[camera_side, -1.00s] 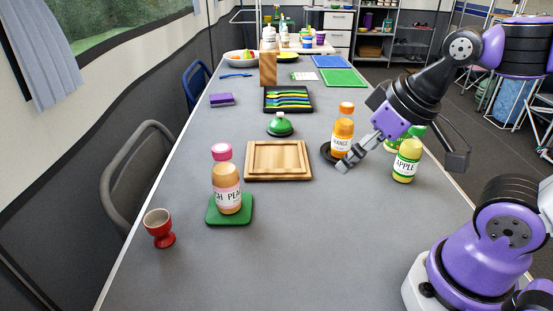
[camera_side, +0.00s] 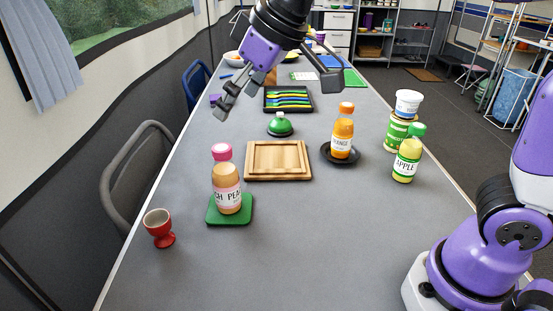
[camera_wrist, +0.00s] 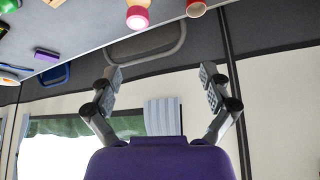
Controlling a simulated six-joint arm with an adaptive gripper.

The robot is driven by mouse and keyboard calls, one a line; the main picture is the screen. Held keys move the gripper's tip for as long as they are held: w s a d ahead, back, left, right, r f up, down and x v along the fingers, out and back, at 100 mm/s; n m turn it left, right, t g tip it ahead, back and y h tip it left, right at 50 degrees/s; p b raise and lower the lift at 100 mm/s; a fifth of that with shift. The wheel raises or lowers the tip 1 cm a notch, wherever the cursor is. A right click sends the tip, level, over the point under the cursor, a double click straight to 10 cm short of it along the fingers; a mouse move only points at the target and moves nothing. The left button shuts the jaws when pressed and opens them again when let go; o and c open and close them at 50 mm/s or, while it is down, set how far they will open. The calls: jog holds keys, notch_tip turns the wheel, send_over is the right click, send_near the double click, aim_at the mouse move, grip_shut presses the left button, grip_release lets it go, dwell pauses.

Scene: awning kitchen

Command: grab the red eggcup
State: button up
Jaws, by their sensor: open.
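The red eggcup (camera_side: 160,228) stands upright and empty near the left edge of the table in the side view. In the wrist view its red rim (camera_wrist: 196,8) shows at the top edge, partly cut off. My gripper (camera_side: 222,108) is raised above the table's left side, farther back than the eggcup and apart from it. In the wrist view my gripper (camera_wrist: 163,85) has its two fingers spread wide, with nothing between them.
A peach bottle (camera_side: 227,190) on a green coaster (camera_side: 230,217) stands right of the eggcup. A wooden board (camera_side: 278,162), an orange bottle (camera_side: 343,138) on a dark saucer and an apple bottle (camera_side: 407,160) are farther right. A chair (camera_side: 118,165) stands left. The front table is clear.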

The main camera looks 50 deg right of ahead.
jog(key=w+a+f+n+y, duration=0.1)
jog(key=w+a+f+n, duration=0.15)
jog(key=w+a, duration=0.5)
send_near(159, 224)
jog(key=shift+s+x, duration=0.25)
jog(key=shift+x, duration=1)
jog(key=x, duration=0.6)
jog(key=shift+s+a+r, duration=0.1)
jog(key=shift+s+a, duration=0.05)
jog(key=shift+a, duration=0.25)
jog(key=c, duration=1.3)
